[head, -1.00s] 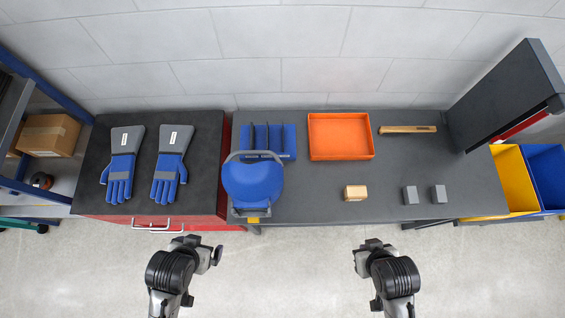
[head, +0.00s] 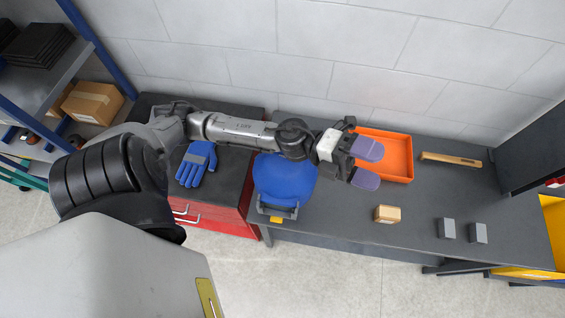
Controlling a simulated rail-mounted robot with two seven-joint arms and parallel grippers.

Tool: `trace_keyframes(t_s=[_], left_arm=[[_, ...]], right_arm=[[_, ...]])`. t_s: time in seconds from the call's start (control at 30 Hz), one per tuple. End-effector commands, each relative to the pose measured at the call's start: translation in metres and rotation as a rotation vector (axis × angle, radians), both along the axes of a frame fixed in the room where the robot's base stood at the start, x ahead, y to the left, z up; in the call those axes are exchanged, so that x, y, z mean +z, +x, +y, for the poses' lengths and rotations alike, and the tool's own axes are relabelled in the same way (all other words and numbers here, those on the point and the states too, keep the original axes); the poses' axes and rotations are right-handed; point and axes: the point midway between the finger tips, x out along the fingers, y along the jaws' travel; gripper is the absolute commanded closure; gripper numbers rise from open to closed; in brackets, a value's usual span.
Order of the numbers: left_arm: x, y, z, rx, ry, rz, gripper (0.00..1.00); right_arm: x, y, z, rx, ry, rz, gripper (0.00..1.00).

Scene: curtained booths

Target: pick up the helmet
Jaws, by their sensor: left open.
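The blue helmet (head: 284,182) sits on the dark workbench, close to its left end and front edge. A grey frame shows at its front, with a yellow piece below. My left arm reaches in from the left and passes over the helmet's back part, hiding it. My left gripper (head: 367,164) is open and empty, with purple-grey finger pads. In the picture it is to the right of the helmet, in front of the orange tray (head: 404,175). My right gripper is out of view.
A small wooden block (head: 387,214) and two grey blocks (head: 447,228) stand near the bench's front. A wooden-handled tool (head: 450,159) lies behind. A blue glove (head: 197,163) lies on the red cabinet (head: 228,220). A dark upright panel (head: 540,155) stands at the right.

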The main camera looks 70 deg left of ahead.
Motion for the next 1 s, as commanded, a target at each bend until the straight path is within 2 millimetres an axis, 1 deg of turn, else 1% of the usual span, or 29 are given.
trace_keyframes(t_s=[0.03, 0.13, 0.17, 0.23, 0.27, 0.3, 0.37, 0.4, 0.47, 0.5, 0.6, 0.7, 0.73, 0.8, 0.87, 1.0], left_arm=[[-0.011, -0.007, -0.002, -0.100, 0.130, -0.077, 0.00], [-0.033, -0.024, 0.001, -0.298, 0.394, -0.189, 0.00], [-0.041, -0.028, 0.006, -0.353, 0.475, -0.211, 0.00], [-0.060, -0.036, 0.022, -0.474, 0.665, -0.244, 0.00], [-0.068, -0.039, 0.032, -0.521, 0.746, -0.250, 0.00], [-0.078, -0.042, 0.046, -0.579, 0.851, -0.250, 0.00], [-0.091, -0.046, 0.070, -0.656, 0.999, -0.238, 0.00], [-0.097, -0.048, 0.087, -0.701, 1.092, -0.222, 0.00], [-0.104, -0.051, 0.111, -0.759, 1.216, -0.189, 0.00], [-0.107, -0.053, 0.127, -0.790, 1.289, -0.164, 0.00], [-0.109, -0.057, 0.162, -0.851, 1.437, -0.097, 0.00], [-0.108, -0.061, 0.188, -0.890, 1.539, -0.039, 0.00], [-0.107, -0.061, 0.193, -0.898, 1.560, -0.025, 0.00], [-0.107, -0.063, 0.202, -0.912, 1.597, 0.002, 0.00], [-0.111, -0.065, 0.207, -0.922, 1.616, 0.017, 0.00], [-0.130, -0.071, 0.205, -0.931, 1.629, 0.029, 0.00]], right_arm=[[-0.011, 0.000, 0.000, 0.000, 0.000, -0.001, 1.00], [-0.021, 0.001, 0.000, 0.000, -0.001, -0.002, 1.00], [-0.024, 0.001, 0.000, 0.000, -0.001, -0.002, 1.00], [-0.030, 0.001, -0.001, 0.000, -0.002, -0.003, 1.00], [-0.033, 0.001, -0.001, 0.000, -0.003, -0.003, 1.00], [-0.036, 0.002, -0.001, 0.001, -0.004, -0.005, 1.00], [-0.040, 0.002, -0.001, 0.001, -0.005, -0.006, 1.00], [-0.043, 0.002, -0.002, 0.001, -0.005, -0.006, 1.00], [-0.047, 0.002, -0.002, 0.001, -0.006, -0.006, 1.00], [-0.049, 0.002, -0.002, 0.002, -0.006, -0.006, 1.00], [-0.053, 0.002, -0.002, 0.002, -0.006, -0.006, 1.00], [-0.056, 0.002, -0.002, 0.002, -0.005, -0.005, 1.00], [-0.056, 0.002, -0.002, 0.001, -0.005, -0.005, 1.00], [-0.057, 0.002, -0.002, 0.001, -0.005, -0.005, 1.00], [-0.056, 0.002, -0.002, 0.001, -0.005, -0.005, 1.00], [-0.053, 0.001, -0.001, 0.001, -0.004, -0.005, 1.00]])
